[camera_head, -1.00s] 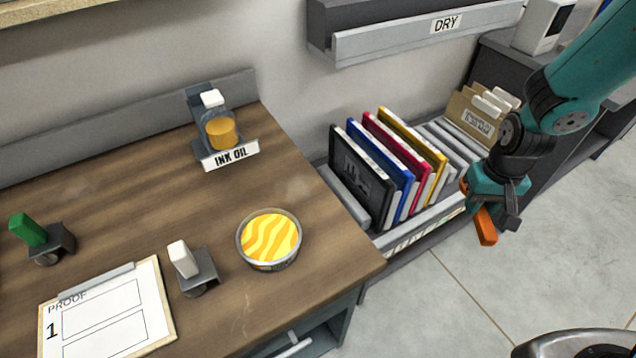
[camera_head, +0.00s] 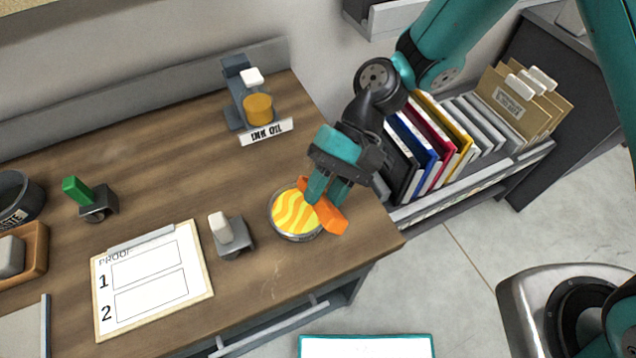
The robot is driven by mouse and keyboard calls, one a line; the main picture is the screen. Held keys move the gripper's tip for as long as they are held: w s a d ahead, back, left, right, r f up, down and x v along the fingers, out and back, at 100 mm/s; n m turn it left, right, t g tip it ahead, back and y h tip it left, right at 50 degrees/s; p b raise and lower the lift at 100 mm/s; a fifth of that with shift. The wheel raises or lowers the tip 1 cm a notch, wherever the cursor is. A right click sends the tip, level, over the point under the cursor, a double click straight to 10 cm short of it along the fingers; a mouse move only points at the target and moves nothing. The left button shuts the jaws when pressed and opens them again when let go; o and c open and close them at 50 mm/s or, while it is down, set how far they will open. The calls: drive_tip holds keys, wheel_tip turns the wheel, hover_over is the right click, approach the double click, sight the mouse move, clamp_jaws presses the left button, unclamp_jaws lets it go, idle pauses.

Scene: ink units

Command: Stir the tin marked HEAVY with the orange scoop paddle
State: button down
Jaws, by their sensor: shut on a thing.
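The tin (camera_head: 291,216) is round, with yellow and orange wavy contents, and stands near the front right corner of the wooden bench. Its marking is too small to read here. My gripper (camera_head: 326,199) is shut on the orange scoop paddle (camera_head: 330,217), directly over the tin's right side. The paddle is tilted and overlaps the tin's right rim in the picture. I cannot tell whether its lower end touches the contents. My gripper and the paddle hide part of the tin.
A white-handled tool in a stand (camera_head: 228,234) is just left of the tin. The proof clipboard (camera_head: 153,276) lies further left. The ink oil bottle (camera_head: 257,107) stands behind in its holder.

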drive_tip(key=shift+s+a+r+n+g, duration=0.3)
drive_tip(key=shift+s+a+r+g, duration=0.2)
drive_tip(key=shift+s+a+r, duration=0.25)
drive_tip(key=shift+w+a+f+b, duration=0.1)
drive_tip(key=shift+w+f+b, duration=0.25)
drive_tip(key=shift+f+b, duration=0.9)
drive_tip(key=shift+w+a+f+b, duration=0.15)
drive_tip(key=shift+w+f+b, duration=0.2)
drive_tip(key=shift+f+b, duration=0.9)
drive_tip(key=shift+w+a+f+b, duration=0.1)
drive_tip(key=shift+w+f+b, duration=0.35)
drive_tip(key=shift+f, duration=1.45)
drive_tip(key=shift+s, duration=0.15)
